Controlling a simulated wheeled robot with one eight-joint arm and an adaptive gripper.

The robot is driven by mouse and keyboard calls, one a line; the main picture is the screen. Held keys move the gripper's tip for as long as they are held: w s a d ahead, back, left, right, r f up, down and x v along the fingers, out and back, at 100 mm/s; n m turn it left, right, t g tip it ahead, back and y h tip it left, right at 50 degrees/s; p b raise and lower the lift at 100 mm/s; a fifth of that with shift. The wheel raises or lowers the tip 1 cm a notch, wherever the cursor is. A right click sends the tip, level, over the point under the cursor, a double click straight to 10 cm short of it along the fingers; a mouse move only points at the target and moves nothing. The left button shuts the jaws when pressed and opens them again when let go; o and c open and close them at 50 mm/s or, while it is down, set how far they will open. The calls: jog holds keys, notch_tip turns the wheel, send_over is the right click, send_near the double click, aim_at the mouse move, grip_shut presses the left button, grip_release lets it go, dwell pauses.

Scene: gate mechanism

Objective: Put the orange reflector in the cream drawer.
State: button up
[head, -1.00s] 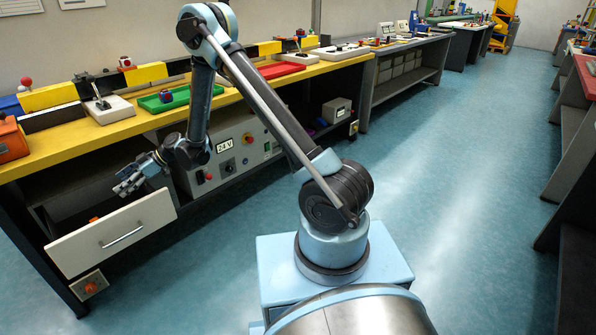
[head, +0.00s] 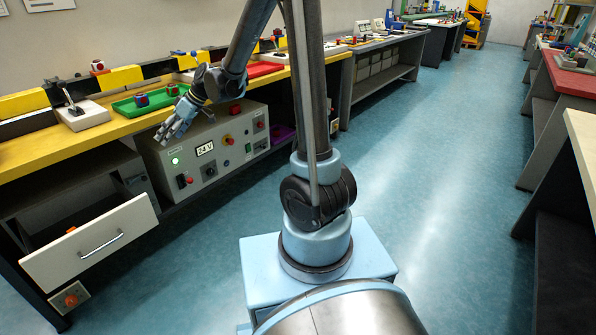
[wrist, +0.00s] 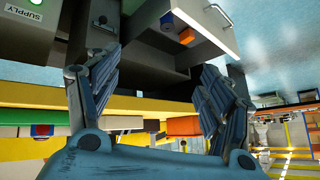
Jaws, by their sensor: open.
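The cream drawer (head: 95,240) is pulled open below the left end of the yellow bench; its pale front and interior also show in the wrist view (wrist: 218,22). A small orange piece (head: 71,229) shows just behind the drawer front. In the wrist view an orange block (wrist: 187,36) lies inside the drawer beside a blue item (wrist: 172,21). It looks like the orange reflector, but its shape is too small to confirm. My gripper (head: 172,132) is open and empty, right of and above the drawer, by the front of the grey supply box. Its spread fingers (wrist: 163,62) hold nothing.
The grey supply box (head: 205,150) with a lit green lamp stands under the bench, right of the drawer. The yellow bench (head: 40,150) carries a green tray (head: 130,108) and a lever block (head: 80,115). The blue floor (head: 440,180) to the right is clear.

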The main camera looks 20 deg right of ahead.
jog(key=s+d+r+m+t+h, duration=0.1)
jog(key=s+d+m, duration=0.1)
jog(key=s+d, duration=0.35)
jog(key=s+d+r+m+h, duration=0.1)
jog(key=s+d+m+h, duration=0.1)
jog(key=d, duration=0.7)
jog(key=s+d+r+m+t+h, duration=0.15)
jog(key=s+d, duration=0.25)
jog(key=d, duration=0.4)
jog(key=s+d+f+m+h, duration=0.1)
jog(key=s+d+f+m, duration=0.1)
jog(key=s+d, duration=0.3)
jog(key=s+d+f+m+h, duration=0.1)
jog(key=s+d+f+m, duration=0.2)
jog(key=s+d, duration=0.2)
jog(key=s+d+f+m+g+h, duration=0.1)
jog(key=s+d+f+m+h, duration=0.1)
jog(key=s+d, duration=0.3)
jog(key=shift+s+d+f+m, duration=0.15)
jog(key=shift+d+f+m, duration=0.1)
jog(key=shift+d+m, duration=0.15)
